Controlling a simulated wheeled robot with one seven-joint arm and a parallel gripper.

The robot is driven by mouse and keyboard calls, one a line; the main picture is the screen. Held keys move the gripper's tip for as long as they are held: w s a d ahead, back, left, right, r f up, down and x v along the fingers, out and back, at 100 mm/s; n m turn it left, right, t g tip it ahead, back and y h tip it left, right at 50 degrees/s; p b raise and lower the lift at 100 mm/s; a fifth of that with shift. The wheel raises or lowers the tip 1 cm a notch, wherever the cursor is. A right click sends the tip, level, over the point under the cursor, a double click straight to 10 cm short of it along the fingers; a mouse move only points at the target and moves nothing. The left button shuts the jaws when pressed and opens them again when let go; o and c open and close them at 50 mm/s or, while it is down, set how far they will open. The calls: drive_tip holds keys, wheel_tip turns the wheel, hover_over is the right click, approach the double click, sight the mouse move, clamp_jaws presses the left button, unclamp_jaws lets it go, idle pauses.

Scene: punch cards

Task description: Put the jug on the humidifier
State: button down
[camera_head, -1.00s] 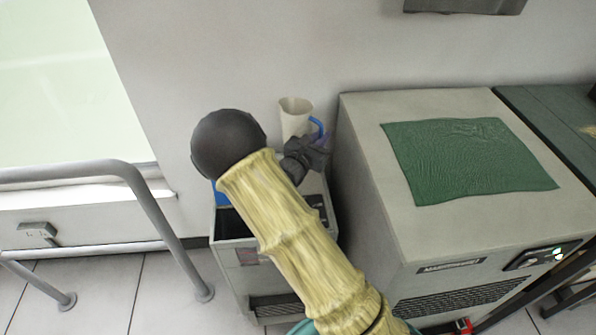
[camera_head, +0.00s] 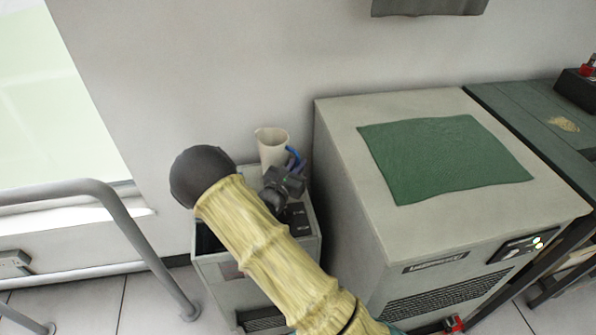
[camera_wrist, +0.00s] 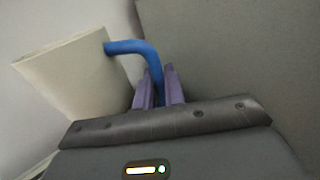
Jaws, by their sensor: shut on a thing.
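The jug (camera_head: 270,146) is cream with a blue handle and looks upright at the back of a small grey unit (camera_head: 216,282), which may be the humidifier. I cannot tell whether the jug touches the unit's top, since my arm hides much of it. In the wrist view the jug (camera_wrist: 75,82) is at the left, and its blue handle (camera_wrist: 135,47) runs between the purple fingers of my gripper (camera_wrist: 159,88). My gripper (camera_head: 290,172) is shut on this handle.
A larger grey cabinet (camera_head: 345,175) with a green cloth (camera_head: 445,158) on top stands close on the right. A wall is behind. A metal rail (camera_head: 130,240) stands at the left. A dark green bench (camera_head: 520,105) is at the far right.

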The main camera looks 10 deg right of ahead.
drive_tip(key=shift+f, duration=1.15)
drive_tip(key=shift+f, duration=0.1)
drive_tip(key=c, duration=1.5)
unclamp_jaws()
drive_tip(key=shift+s+a, duration=0.1)
drive_tip(key=shift+a, duration=0.05)
drive_tip(key=v, duration=1.1)
drive_tip(key=shift+s+a+p, duration=0.2)
drive_tip(key=shift+s+p, duration=0.1)
drive_tip(key=shift+s, duration=0.05)
